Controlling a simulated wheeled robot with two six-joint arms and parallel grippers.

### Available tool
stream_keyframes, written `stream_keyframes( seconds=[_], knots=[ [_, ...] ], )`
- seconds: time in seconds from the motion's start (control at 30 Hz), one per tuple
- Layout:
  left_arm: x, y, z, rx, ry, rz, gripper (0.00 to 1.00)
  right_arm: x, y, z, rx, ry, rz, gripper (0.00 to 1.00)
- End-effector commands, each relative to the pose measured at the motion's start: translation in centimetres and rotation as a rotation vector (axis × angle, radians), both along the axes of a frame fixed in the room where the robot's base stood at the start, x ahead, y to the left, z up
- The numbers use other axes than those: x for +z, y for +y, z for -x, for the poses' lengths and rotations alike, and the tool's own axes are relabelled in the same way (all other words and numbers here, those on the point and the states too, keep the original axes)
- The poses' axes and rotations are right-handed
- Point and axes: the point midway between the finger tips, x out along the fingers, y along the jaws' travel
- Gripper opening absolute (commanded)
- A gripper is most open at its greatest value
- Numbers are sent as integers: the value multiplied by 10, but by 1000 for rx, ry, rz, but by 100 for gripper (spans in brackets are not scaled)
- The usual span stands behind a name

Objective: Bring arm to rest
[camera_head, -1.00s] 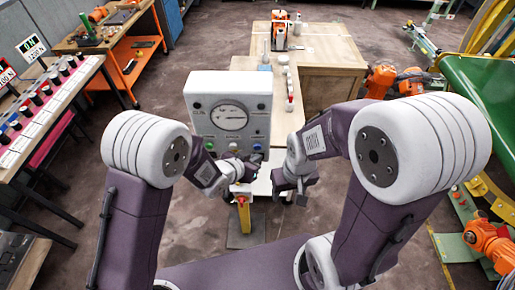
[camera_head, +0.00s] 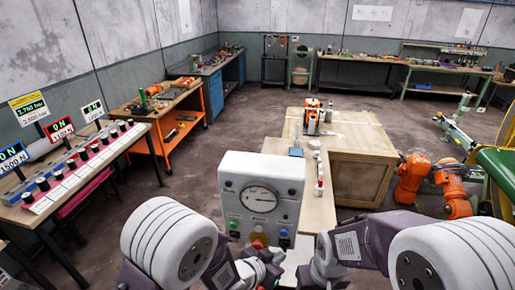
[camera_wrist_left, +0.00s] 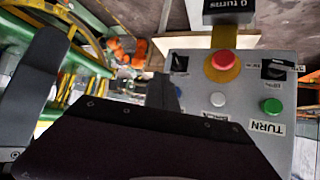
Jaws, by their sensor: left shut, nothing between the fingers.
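My left gripper (camera_head: 268,262) is low in the head view, at the lower front of a grey control box (camera_head: 288,180). It is shut and empty; I cannot tell whether it touches the box. The box has a round gauge (camera_head: 258,199) and coloured buttons.
A wooden bench (camera_head: 358,165) stands behind the box with small items on top. A table with displays and a row of black knobs (camera_head: 85,160) is at left, before an orange cart (camera_head: 165,140). Orange robot arms (camera_head: 430,180) stand at right. Floor is open between.

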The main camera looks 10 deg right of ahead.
Motion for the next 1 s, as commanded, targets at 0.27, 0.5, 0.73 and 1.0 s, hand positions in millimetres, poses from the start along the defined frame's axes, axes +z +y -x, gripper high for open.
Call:
stream_keyframes(
  seconds=[0.27, 0.5, 0.73, 1.0],
  knots=[
    [16, 163, -85, 441, -75, 16, 0, -66, 0, 0, 0, 1, 0, 56],
    [-51, 289, 30, 788, 462, -199, 0, -86, 0, 0, 0, 0, 0, 56],
    [-73, 285, 112, 770, 792, -316, 0, -83, 0, 0, 0, 0, 0, 56],
    [-74, 285, 116, 764, 807, -325, 0, -83, 0, 0, 0, 0, 0, 56]
  ],
)
